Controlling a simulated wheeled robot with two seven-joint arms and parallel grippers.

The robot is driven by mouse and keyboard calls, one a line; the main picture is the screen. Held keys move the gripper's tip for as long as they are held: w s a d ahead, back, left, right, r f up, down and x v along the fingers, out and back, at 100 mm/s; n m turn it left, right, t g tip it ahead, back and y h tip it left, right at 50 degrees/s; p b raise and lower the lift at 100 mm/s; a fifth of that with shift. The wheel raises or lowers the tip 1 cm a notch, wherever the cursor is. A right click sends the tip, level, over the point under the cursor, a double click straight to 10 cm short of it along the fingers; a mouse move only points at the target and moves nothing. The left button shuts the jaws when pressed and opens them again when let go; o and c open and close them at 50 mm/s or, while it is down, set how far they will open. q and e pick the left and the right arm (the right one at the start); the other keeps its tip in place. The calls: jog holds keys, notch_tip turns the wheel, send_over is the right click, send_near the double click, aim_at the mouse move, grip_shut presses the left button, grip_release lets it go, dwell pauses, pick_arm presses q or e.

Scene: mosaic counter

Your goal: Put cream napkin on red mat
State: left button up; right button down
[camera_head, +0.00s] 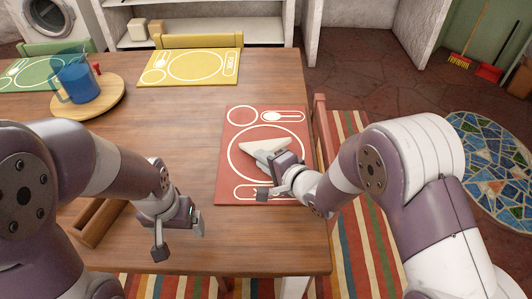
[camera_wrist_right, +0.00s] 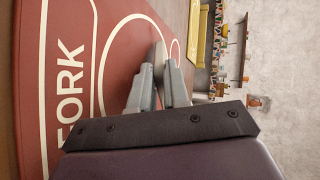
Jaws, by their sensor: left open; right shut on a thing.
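The red mat (camera_head: 228,165) lies at the right end of the wooden table, with white place-setting outlines printed on it. The cream napkin (camera_head: 262,150), a folded triangular shape, is over the middle of the mat's large circle; I cannot tell whether it touches the mat. My right gripper (camera_head: 274,178) is shut on the napkin and hides part of it. In the right wrist view, the fingers (camera_wrist_right: 160,88) close on a thin edge above the red mat (camera_wrist_right: 118,30). My left gripper (camera_head: 178,240) is open and empty over the table's front, left of the mat.
A wooden holder (camera_head: 98,222) lies partly behind my left arm. A blue pitcher (camera_head: 78,80) stands on a round wooden board (camera_head: 112,92). A yellow mat (camera_head: 160,68) and green mat (camera_head: 22,76) lie further back. A red chair (camera_head: 320,125) stands at the table's right edge.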

jog(key=c, duration=1.3)
grip_release()
jog(key=shift+o, duration=0.2)
jog(key=p+v, duration=0.5)
jog(key=v, duration=0.2)
jog(key=shift+s+d+r, duration=0.15)
jog(key=shift+r, duration=0.05)
jog(key=shift+s+d, duration=0.15)
jog(key=shift+s, duration=0.05)
pick_arm(q)
notch_tip(320, 180, up, 5)
pick_arm(e)
jog(key=shift+s+f, duration=0.1)
